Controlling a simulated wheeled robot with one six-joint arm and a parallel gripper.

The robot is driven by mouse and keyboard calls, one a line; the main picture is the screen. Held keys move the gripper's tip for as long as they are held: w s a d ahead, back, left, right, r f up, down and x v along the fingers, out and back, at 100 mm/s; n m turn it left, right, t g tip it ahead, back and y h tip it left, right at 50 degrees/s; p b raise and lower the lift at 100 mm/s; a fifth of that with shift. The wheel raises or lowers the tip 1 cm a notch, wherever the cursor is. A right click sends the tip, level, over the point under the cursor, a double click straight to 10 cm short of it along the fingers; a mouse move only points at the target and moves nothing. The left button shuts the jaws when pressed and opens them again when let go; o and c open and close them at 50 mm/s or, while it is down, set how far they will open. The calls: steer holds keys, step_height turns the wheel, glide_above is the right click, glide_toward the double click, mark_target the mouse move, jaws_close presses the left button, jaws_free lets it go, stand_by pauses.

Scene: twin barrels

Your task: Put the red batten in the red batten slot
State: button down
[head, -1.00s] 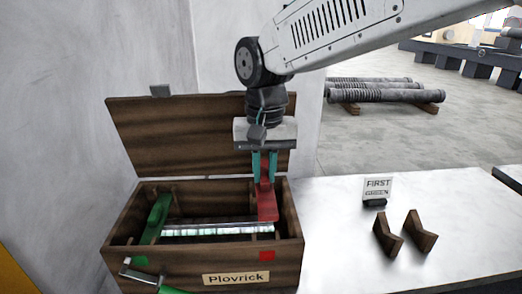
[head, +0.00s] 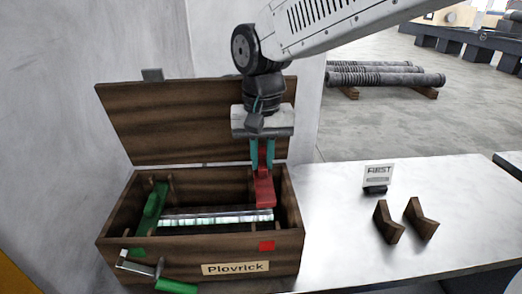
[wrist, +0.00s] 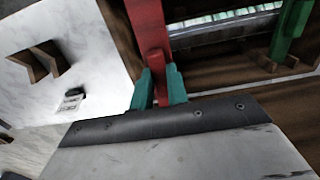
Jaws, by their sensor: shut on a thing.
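My gripper (head: 263,152) points down over the right end of an open wooden box (head: 205,240) labelled Plovrick. Its teal fingers are shut on the red batten (head: 264,188), which also shows between the fingertips in the wrist view (wrist: 147,30). The batten's lower part is inside or just above the box's right end; I cannot tell whether it is seated in a slot. A red square (head: 267,246) marks the box front at the right. A green batten (head: 152,208) stands at the box's left end and shows in the wrist view (wrist: 291,30).
A ribbed, shiny cylinder (head: 215,219) lies across the box inside. A crank with a green handle (head: 176,286) sticks out at the front left. The raised lid (head: 190,125) stands behind. Two notched wooden blocks (head: 388,222) and a small sign (head: 379,176) stand on the white table.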

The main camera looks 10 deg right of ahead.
mark_target(262, 174)
steer(key=shift+f, duration=2.3)
steer(key=shift+f, duration=2.45)
steer(key=c, duration=1.3)
jaws_free()
steer(key=shift+r, duration=0.1)
step_height(262, 174, up, 8)
steer(key=shift+f, duration=0.2)
